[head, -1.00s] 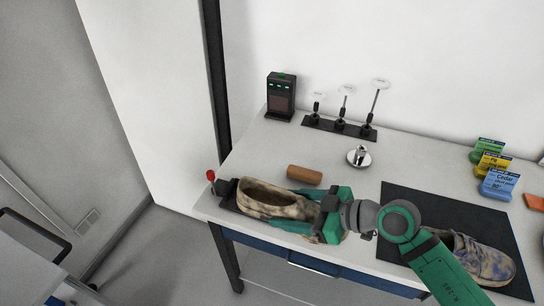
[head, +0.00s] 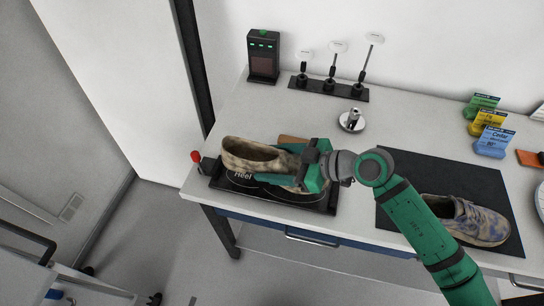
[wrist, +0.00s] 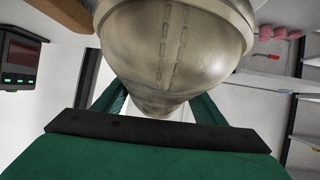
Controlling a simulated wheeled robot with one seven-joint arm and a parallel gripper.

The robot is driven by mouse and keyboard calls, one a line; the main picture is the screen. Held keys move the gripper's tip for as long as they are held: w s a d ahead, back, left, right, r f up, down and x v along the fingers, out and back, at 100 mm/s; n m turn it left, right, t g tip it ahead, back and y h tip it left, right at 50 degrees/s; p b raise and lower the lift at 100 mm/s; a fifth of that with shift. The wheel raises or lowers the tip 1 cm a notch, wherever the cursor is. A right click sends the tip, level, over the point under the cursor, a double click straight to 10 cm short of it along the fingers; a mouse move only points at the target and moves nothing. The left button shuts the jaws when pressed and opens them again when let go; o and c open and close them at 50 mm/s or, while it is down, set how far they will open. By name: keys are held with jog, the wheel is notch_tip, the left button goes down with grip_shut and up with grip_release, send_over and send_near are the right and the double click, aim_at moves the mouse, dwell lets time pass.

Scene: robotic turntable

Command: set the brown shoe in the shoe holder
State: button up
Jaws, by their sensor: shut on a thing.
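The brown shoe (head: 246,152), mottled tan and brown, is held level with its opening up and its heel end to the left. My gripper (head: 262,164) is shut on its sides, coming from the right. The shoe holder (head: 322,206), a black tray with a "Heel" label and outlines, lies at the table's front left corner. The shoe appears above its rear part; a gap cannot be judged surely. In the wrist view the shoe (wrist: 175,45) fills the top middle between my green fingers.
A red-knobbed lever (head: 196,157) stands at the holder's left end. A brown cylinder (head: 291,139) is partly hidden behind my gripper. A second, blue-stained shoe (head: 468,221) lies on a dark mat (head: 440,172) at right. A black box (head: 263,57) and tool stand (head: 327,88) are behind.

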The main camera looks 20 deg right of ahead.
jog(key=shift+f, duration=2.8)
jog(key=shift+a+f, duration=0.1)
jog(key=shift+f, duration=0.05)
jog(key=o, duration=1.8)
jog(key=shift+f, duration=0.1)
jog(key=shift+o, duration=0.2)
jog(key=shift+s, duration=0.1)
jog(key=v, duration=1.1)
jog(key=shift+r, duration=0.35)
